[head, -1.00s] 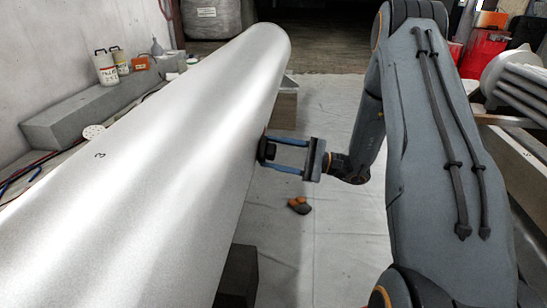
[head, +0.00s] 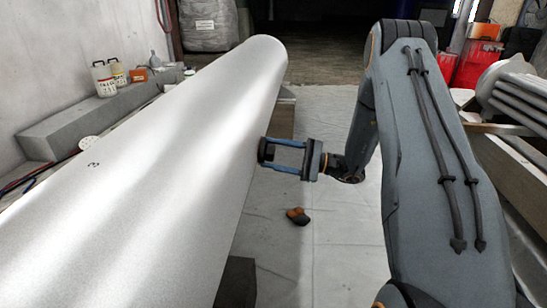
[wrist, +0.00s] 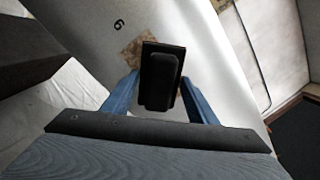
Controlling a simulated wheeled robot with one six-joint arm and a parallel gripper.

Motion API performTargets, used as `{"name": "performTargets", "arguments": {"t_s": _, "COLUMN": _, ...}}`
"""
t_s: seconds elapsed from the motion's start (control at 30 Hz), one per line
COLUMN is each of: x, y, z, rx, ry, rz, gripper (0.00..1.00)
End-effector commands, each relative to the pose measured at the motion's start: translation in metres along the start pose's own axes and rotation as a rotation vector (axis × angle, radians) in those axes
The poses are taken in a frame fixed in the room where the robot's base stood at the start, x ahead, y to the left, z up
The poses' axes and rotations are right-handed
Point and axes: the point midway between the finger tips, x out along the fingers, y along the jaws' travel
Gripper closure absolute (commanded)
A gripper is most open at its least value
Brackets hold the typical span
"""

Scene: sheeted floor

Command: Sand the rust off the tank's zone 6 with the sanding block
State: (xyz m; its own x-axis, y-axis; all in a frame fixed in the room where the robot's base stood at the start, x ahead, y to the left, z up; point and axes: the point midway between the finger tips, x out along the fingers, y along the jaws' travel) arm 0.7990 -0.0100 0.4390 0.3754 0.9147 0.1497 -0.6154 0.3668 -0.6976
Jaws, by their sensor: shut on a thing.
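The tank (head: 150,150) is a long pale metal cylinder that fills the left and middle of the head view. In the wrist view its surface (wrist: 90,25) carries a painted 6 (wrist: 119,25). A brown rust patch (wrist: 130,50) shows just below the 6, partly hidden behind the sanding block. The sanding block (wrist: 160,75) is black with a raised grip. My gripper (head: 268,155) is shut on the block and holds it at the tank's right side. Its blue fingers (wrist: 160,98) stand on either side of the block. Whether the block touches the tank is hard to tell.
Orange-and-black items (head: 298,216) lie on the sheeted floor (head: 330,240) below my gripper. A dark support block (head: 236,283) stands under the tank. Concrete blocks (head: 70,135) with containers line the left wall. Grey pipes (head: 520,100) are at the right. The floor between is mostly clear.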

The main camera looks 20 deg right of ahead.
Motion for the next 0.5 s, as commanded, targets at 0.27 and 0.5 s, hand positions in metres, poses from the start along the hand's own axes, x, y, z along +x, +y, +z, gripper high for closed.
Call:
{"name": "performTargets", "arguments": {"t_s": 0.27, "x": -0.001, "y": -0.016, "z": -0.017, "rx": -0.003, "ry": 0.001, "rz": -0.001, "gripper": 0.68}}
{"name": "performTargets", "arguments": {"t_s": 0.5, "x": -0.002, "y": -0.022, "z": -0.021, "rx": -0.003, "ry": 0.001, "rz": -0.001, "gripper": 0.68}}
